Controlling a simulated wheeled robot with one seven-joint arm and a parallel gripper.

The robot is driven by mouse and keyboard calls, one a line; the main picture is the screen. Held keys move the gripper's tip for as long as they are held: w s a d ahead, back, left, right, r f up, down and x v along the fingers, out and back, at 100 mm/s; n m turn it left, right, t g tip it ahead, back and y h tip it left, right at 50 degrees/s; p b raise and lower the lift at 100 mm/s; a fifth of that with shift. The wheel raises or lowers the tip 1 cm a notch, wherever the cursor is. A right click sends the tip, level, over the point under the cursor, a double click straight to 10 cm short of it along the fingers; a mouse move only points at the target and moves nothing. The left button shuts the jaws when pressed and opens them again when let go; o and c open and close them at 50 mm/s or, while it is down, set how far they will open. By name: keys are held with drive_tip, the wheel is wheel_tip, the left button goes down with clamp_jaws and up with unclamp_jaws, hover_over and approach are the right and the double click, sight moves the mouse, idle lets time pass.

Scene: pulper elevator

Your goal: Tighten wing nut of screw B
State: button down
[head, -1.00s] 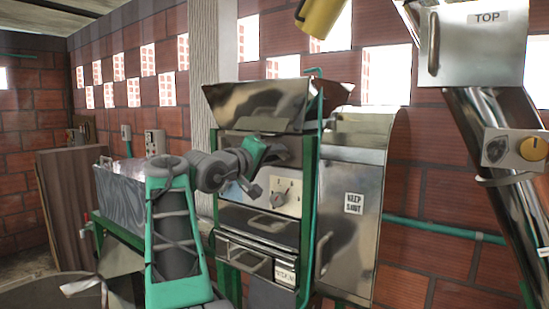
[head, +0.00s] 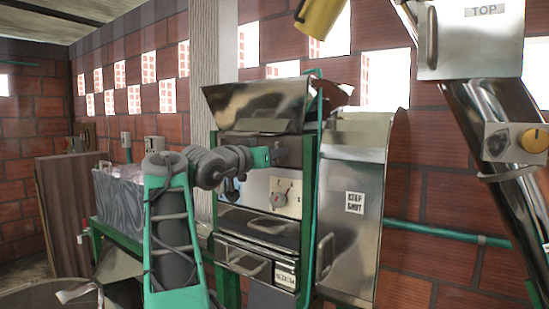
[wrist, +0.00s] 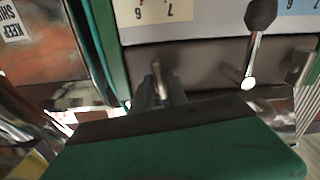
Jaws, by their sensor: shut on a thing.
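My gripper (wrist: 164,88) shows in the wrist view with its dark fingers closed around a small metal piece (wrist: 157,70), which I take to be the wing nut of a screw. In the head view my gripper (head: 281,151) is at the upper part of the machine front (head: 257,185), under the hopper (head: 255,105). The wing nut is too small to make out there.
A lever with a dark knob (wrist: 262,14) stands close beside my gripper in the wrist view. A panel marked KEEP SHUT (head: 352,225) is to the right. A green post (head: 310,200) lies between them.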

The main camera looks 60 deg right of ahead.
drive_tip(key=shift+f+m, duration=0.15)
drive_tip(key=shift+m, duration=0.55)
drive_tip(key=c, duration=1.3)
unclamp_jaws()
drive_tip(key=a, duration=0.2)
drive_tip(key=w+a+b, duration=0.1)
drive_tip(key=a, duration=0.2)
drive_tip(key=a+b, duration=0.1)
drive_tip(key=a, duration=0.1)
drive_tip(key=shift+w+a, duration=0.15)
drive_tip(key=shift+a, duration=0.25)
